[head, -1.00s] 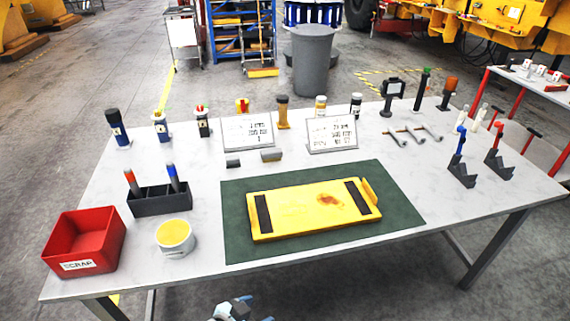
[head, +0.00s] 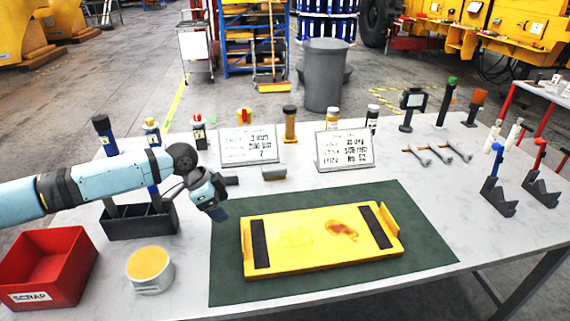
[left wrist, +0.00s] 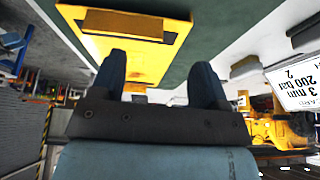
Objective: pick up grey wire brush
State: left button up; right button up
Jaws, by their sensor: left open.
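Two small grey blocks lie on the table behind the green mat: a darker one (head: 231,181) and a lighter one (head: 273,173). Either could be the grey wire brush; bristles are too small to make out. Two grey blocks also show in the left wrist view, one (left wrist: 245,67) beside a finger and one (left wrist: 305,31) at the upper right. My left gripper (head: 219,210) is open and empty, above the mat's left back corner, in front and left of the darker block. Its two dark fingers (left wrist: 158,72) stand apart in the left wrist view. My right gripper is not in view.
A yellow casting (head: 300,240) lies on the green mat (head: 225,285). A dark holder (head: 140,225), red scrap bin (head: 65,275) and round yellow-topped tub (head: 150,280) stand at left. Sign cards (head: 248,146) and several bottles stand behind the blocks. Hooks and stands are at right.

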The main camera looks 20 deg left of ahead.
aim_at(273, 172)
jog(key=i, duration=1)
